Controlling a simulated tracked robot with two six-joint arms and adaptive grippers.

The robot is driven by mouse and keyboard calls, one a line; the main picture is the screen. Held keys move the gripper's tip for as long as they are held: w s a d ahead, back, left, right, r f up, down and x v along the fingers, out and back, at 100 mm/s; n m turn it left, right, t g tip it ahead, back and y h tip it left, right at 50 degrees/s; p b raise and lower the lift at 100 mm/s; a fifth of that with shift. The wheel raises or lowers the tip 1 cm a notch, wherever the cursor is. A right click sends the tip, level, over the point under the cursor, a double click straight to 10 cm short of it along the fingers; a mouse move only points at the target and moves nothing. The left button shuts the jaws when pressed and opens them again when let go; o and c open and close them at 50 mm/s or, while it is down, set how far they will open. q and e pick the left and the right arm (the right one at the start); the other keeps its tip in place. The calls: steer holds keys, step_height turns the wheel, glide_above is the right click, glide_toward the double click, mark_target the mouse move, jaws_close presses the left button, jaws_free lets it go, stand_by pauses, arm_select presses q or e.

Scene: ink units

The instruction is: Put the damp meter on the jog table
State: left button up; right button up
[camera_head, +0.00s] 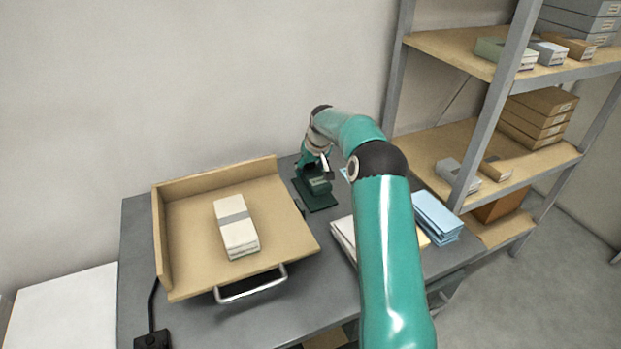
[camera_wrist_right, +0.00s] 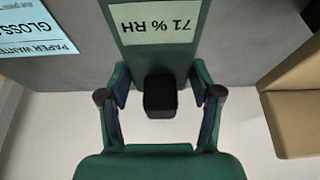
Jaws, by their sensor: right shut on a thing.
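The damp meter is a flat dark green piece (camera_head: 320,203) behind the middle of the grey table, just right of the jog table. In the right wrist view the damp meter (camera_wrist_right: 158,58) shows a pale label reading 71 % RH and a black block at its near end. My right gripper (camera_head: 318,178) is shut on it; its fingers stand either side of the black block in the wrist view (camera_wrist_right: 160,92). The jog table (camera_head: 185,270) is a tan wooden tray with raised back and left walls and a front handle. My left gripper is not in view.
A banded stack of white paper (camera_head: 236,226) lies mid-tray on the jog table, with bare wood around it. Light blue paper (camera_head: 436,218) and a white stack (camera_head: 343,236) lie right of it, partly behind my right arm. A shelf rack (camera_head: 500,90) stands at right.

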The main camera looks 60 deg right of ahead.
mark_target(311, 178)
steer(key=shift+f, duration=1.9)
steer(key=o, duration=1.3)
steer(key=shift+f, duration=0.15)
steer(key=b+v, duration=0.1)
steer(key=v, duration=1.1)
